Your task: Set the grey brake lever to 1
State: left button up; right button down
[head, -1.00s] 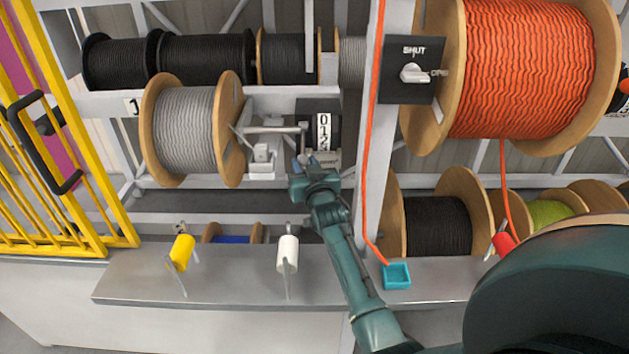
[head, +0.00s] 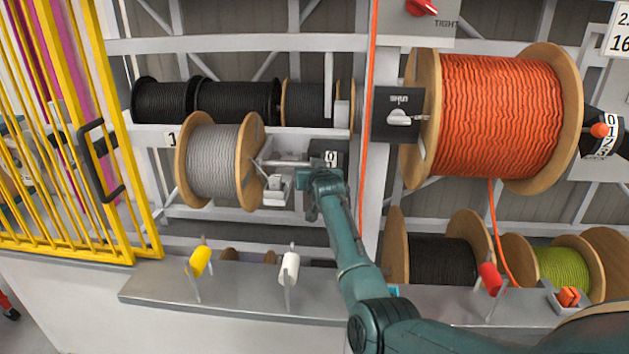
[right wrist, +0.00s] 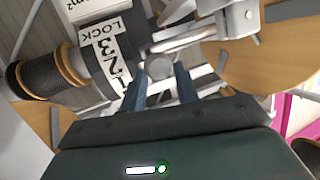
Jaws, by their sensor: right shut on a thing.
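The grey brake lever's round grey knob (right wrist: 158,68) is between the fingers of my right gripper (right wrist: 165,84), which is shut on it. In the head view my right gripper (head: 322,178) covers the lever beside the grey cable reel (head: 213,165). The lever's scale plate (head: 331,158) shows its 0 above the gripper, and the lower marks are hidden. In the right wrist view the scale (right wrist: 108,55) appears turned over, with LOCK, 3, 2 and 1. The knob is beside its 2 and 1 end; the exact setting cannot be told. My left gripper is not in view.
A SHUT/OPEN switch (head: 398,117) and an orange cable reel (head: 500,120) are to the right. An orange-knobbed lever (head: 600,130) has its own scale. Yellow (head: 200,261) and white (head: 290,267) handles stand on the ledge below. A yellow gate (head: 130,200) is at left.

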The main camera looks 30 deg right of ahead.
jog(key=shift+w+d+r+p, duration=0.1)
jog(key=shift+w+d+r, duration=0.05)
jog(key=shift+r, duration=0.35)
jog(key=shift+w+d+r+p, duration=0.1)
jog(key=shift+w+r, duration=0.1)
jog(key=shift+r, duration=0.35)
jog(key=shift+w+d+r+p, duration=0.1)
jog(key=shift+w+d+r, duration=0.05)
jog(key=shift+r, duration=0.35)
jog(key=c, duration=2.2)
grip_release()
jog(key=shift+f, duration=0.1)
jog(key=c, duration=1.8)
grip_release()
jog(key=shift+f, duration=0.2)
jog(key=shift+c, duration=0.2)
jog(key=o, duration=0.8)
jog(key=shift+a+f, duration=0.1)
jog(key=shift+s, duration=0.15)
jog(key=v, duration=1.3)
jog(key=shift+a+f, duration=0.1)
jog(key=shift+c, duration=0.3)
